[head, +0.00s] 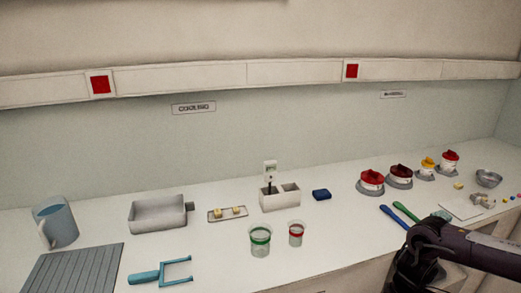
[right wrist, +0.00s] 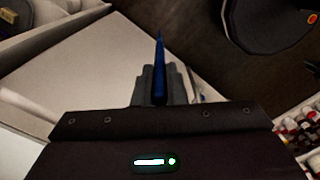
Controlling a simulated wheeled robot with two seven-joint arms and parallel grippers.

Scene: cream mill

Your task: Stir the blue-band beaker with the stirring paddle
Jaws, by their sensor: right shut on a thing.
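In the right wrist view my right gripper (right wrist: 160,88) is shut on a slim dark blue thing (right wrist: 159,62). The thing narrows to a point beyond the fingertips; I cannot tell if it is the stirring paddle. In the head view my right arm comes in at the lower right, and its fingers are not visible there. A green-band beaker (head: 260,242) and a smaller red-band beaker (head: 296,234) stand upright on the counter. I see no blue-band beaker. My left gripper is not in view.
A blue (head: 392,217) and a green (head: 406,212) utensil lie left of my right arm. A white holder (head: 280,197), a grey tray (head: 157,214), a blue jug (head: 55,223) and red-lidded jars (head: 371,183) stand along the counter. A teal frame tool (head: 160,273) lies in front.

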